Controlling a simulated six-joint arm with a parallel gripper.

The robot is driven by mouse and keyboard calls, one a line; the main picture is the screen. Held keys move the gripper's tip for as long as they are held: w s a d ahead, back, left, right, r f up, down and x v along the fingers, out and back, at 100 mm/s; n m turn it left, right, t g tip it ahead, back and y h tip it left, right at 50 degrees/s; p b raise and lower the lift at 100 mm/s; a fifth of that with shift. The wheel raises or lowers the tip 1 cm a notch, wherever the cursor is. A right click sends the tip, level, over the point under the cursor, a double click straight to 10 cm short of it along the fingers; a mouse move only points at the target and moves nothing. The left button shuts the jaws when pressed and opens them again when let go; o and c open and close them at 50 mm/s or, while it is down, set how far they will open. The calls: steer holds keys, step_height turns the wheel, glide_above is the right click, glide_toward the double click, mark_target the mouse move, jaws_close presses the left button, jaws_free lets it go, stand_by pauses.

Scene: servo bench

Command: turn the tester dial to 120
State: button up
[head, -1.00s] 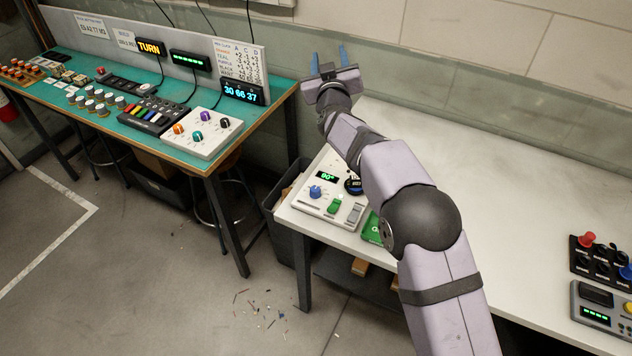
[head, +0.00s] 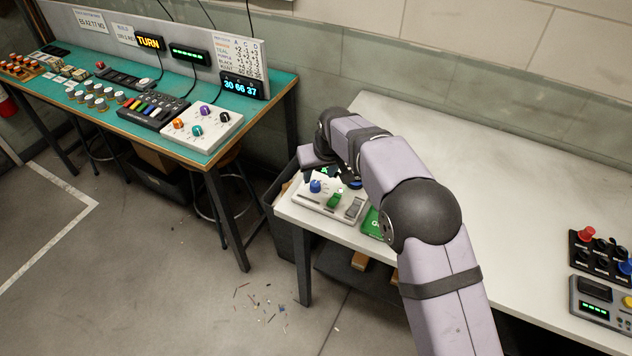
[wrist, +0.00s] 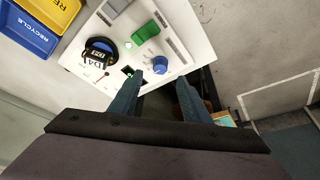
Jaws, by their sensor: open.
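The white tester box (head: 300,199) sits at the left end of the white bench. Its blue knob (head: 316,186) and green switch (head: 334,200) show in the head view. In the wrist view the blue knob (wrist: 160,64) lies just beyond my gripper (wrist: 158,82), nearer the right finger. The jaws are open and empty, pointing down over the tester, apart from the knob.
Blue and yellow recycle bins (wrist: 28,28) are at upper left in the wrist view. A green item (head: 372,223) lies right of the tester. Control boxes (head: 597,258) stand at the bench's far right. The middle of the white bench is clear. A teal bench (head: 110,130) stands at left.

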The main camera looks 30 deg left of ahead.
mark_target(315, 183)
steer(key=shift+p+x, duration=1.5)
steer(key=shift+x, duration=2.15)
steer(key=shift+c, duration=0.3)
steer(key=c, duration=1)
